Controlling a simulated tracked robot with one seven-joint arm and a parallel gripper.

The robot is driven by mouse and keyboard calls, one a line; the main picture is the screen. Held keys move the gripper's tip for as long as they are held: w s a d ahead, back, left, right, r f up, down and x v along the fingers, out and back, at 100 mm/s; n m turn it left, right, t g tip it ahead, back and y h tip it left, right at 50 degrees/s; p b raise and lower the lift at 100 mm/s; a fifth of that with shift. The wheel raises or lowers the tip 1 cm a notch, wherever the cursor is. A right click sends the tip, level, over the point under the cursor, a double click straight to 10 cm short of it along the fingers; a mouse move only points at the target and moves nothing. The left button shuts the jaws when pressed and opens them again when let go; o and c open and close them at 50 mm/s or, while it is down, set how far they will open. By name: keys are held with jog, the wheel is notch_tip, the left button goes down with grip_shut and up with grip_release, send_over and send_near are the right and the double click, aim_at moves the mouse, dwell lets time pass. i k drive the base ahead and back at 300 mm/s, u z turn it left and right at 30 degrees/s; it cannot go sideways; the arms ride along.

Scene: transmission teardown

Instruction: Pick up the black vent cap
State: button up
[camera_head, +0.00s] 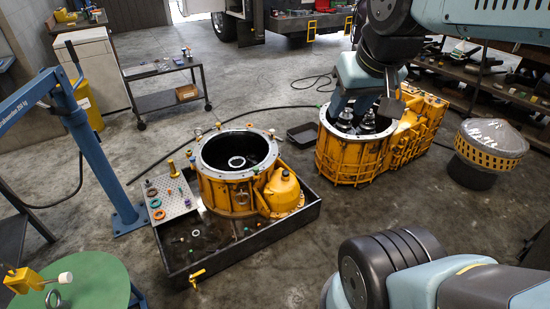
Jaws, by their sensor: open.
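I cannot pick out the black vent cap with certainty at this size. Several small fittings sit on the rim of the orange open housing (212,194) in the black drip tray (262,236). A second orange gearbox housing (345,160), with dark gears inside, stands on the floor to its right. My gripper (390,105), a dark shape at the end of my arm, is over this second housing. It is open, and nothing shows held in it. Its fingers are hard to make out, and my arm hides part of the housing's top.
A perforated plate (171,199) with colored rings lies at the tray's left. A blue crane (95,150) stands left, a grey cart (165,99) behind. A shallow black pan (303,133) lies between the housings.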

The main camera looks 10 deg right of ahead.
aim_at(285, 173)
jog(key=u, duration=0.05)
jog(key=i, duration=1)
jog(key=z, duration=2)
jog(key=i, duration=2.7)
jog(key=u, duration=2.4)
